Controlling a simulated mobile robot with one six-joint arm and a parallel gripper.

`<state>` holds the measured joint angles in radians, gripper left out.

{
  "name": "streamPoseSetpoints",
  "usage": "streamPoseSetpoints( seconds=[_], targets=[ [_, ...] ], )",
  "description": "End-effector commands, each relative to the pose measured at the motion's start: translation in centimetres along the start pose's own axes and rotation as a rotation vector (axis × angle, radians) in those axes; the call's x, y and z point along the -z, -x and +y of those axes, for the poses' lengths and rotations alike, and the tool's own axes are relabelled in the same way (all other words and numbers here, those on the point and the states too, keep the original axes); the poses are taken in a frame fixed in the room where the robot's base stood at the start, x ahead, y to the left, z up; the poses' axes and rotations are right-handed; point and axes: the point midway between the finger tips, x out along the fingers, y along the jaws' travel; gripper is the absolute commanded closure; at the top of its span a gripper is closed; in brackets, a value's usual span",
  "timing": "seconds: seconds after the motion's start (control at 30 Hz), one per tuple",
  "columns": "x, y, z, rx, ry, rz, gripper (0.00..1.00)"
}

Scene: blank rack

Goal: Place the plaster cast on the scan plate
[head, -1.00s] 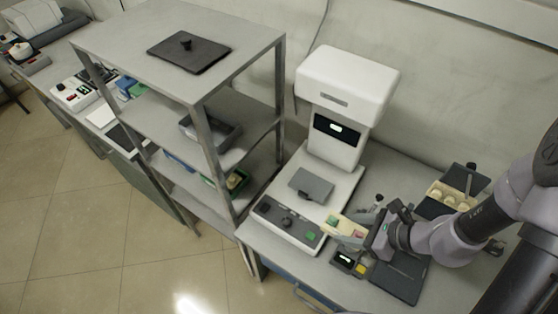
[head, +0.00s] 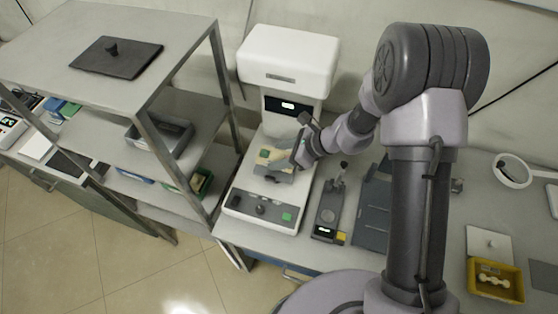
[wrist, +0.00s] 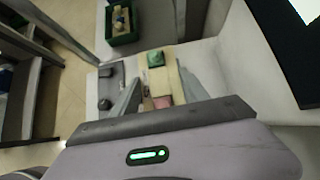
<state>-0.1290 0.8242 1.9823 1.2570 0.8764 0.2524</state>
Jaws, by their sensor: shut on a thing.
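The plaster cast (head: 272,158) is a cream block with a green patch at one end. It also shows in the wrist view (wrist: 174,74), with a green patch and a pink patch. My gripper (head: 292,158) is shut on it, and its two fingers (wrist: 160,92) flank the cast in the wrist view. The scan plate (head: 282,177) is a grey plate on the white scanner (head: 247,188), below the scanner head. The cast is over the plate in the head view and covers part of it. I cannot tell whether they touch.
The scanner head (head: 288,60) rises behind the plate. A metal shelf rack (head: 180,100) stands close on the left. On the bench to the right are a small dark device (head: 328,212), a dark tray (head: 372,215) and a yellow box (head: 496,284).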

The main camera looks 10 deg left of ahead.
Motion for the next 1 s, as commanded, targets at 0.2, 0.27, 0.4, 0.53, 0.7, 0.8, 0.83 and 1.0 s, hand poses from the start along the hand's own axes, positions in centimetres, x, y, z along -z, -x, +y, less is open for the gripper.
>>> streamPoseSetpoints(
  seconds=[0.2,0.27,0.4,0.53,0.7,0.8,0.83,1.0],
  targets=[
    [1.9,-2.4,-0.2,-0.001,-0.003,0.000,1.00],
    [2.4,-2.9,-0.2,0.000,-0.002,0.000,1.00],
    [2.2,-2.7,-0.3,0.001,0.000,-0.001,1.00],
    [2.4,-2.9,-0.3,0.001,0.000,-0.001,1.00],
    [2.5,-2.9,-0.2,0.000,-0.001,0.000,0.39],
    [2.5,-2.9,-0.2,0.000,-0.001,0.000,0.39],
    [2.5,-2.9,-0.2,0.000,-0.001,0.000,0.39],
    [2.0,-2.4,-0.2,0.001,-0.001,-0.001,0.39]
  ],
)
